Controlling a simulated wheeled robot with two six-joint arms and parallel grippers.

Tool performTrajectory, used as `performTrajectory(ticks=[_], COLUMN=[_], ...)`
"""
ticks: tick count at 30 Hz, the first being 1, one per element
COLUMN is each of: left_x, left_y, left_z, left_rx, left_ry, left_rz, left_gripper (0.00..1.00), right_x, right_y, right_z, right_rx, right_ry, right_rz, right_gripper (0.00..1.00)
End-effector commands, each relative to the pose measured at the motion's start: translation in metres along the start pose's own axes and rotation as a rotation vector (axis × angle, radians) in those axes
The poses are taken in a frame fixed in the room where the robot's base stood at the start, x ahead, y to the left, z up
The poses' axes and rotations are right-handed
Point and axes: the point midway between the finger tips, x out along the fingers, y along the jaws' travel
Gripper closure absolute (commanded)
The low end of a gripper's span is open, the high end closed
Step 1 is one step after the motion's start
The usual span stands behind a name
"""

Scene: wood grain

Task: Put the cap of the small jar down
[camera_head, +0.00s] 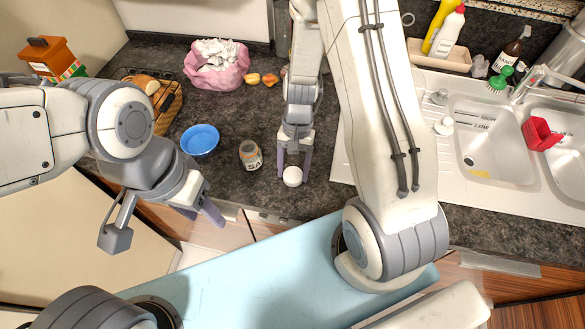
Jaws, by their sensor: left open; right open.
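The small jar (250,154) stands on the dark counter, with an orange-brown rim at its top and a pale label on its side. The white round cap (292,177) is at the fingertips of my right gripper (293,166), to the right of the jar. My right gripper points down with its fingers apart on either side of the cap. I cannot tell whether the cap touches the counter. My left gripper (205,214) is open and empty, near the counter's front edge, left of and in front of the jar.
A blue bowl (200,140) stands left of the jar. A bread basket (166,108) and a pink bag (216,72) are behind it. The white sink (480,125) fills the right side. Dark counter is free between the jar and the pink bag.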

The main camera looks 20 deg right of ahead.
Motion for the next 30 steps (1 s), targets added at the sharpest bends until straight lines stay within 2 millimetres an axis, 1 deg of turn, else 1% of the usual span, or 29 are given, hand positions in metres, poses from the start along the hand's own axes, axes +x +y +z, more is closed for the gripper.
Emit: performTrajectory(ticks=[1,3,5,7,8,9,11,18,21,24,27,29,30], left_x=[0.001,0.0,-0.004,-0.011,-0.01,-0.006,-0.005,0.001,0.003,0.004,0.005,0.005,0.005], left_y=[0.0,0.0,0.0,0.001,0.001,0.001,0.0,0.0,0.0,0.0,0.0,0.0,0.0], left_z=[0.0,0.0,0.0,-0.001,-0.001,-0.001,0.0,0.0,0.0,0.0,0.0,0.0,0.0], left_rx=[0.0,0.0,0.0,0.0,0.0,0.0,0.0,0.0,0.0,0.0,0.0,0.0,0.0], left_ry=[0.0,0.0,0.0,0.0,0.001,0.001,0.0,0.0,0.0,0.0,0.0,0.0,0.0], left_rz=[0.0,0.0,0.0,0.0,0.0,0.0,0.0,0.0,0.0,0.0,0.0,0.0,0.0], left_gripper=[0.5,0.5,0.5,0.5,0.5,0.5,0.5,0.5,0.5,0.5,0.5,0.5,0.5], right_x=[0.004,0.002,-0.002,-0.011,-0.014,-0.02,-0.033,-0.088,-0.106,-0.119,-0.127,-0.132,-0.135], right_y=[0.003,0.004,0.003,0.003,0.002,0.001,0.001,0.0,0.0,0.0,-0.001,-0.004,-0.009], right_z=[0.001,0.001,0.003,0.005,0.005,0.003,0.002,0.002,0.003,0.003,0.004,0.011,0.02], right_rx=[-0.001,-0.001,-0.002,-0.002,-0.003,-0.004,-0.004,-0.003,-0.001,-0.002,-0.007,-0.038,-0.08], right_ry=[-0.004,-0.004,-0.004,-0.003,-0.001,0.001,0.004,0.005,0.003,0.001,0.002,0.009,0.02], right_rz=[0.006,0.007,0.007,0.006,0.004,0.002,0.0,0.0,0.001,0.002,0.002,0.007,0.012], right_gripper=[0.09,0.09,0.09,0.09,0.09,0.09,0.09,0.09,0.09,0.09,0.09,0.09,0.09])
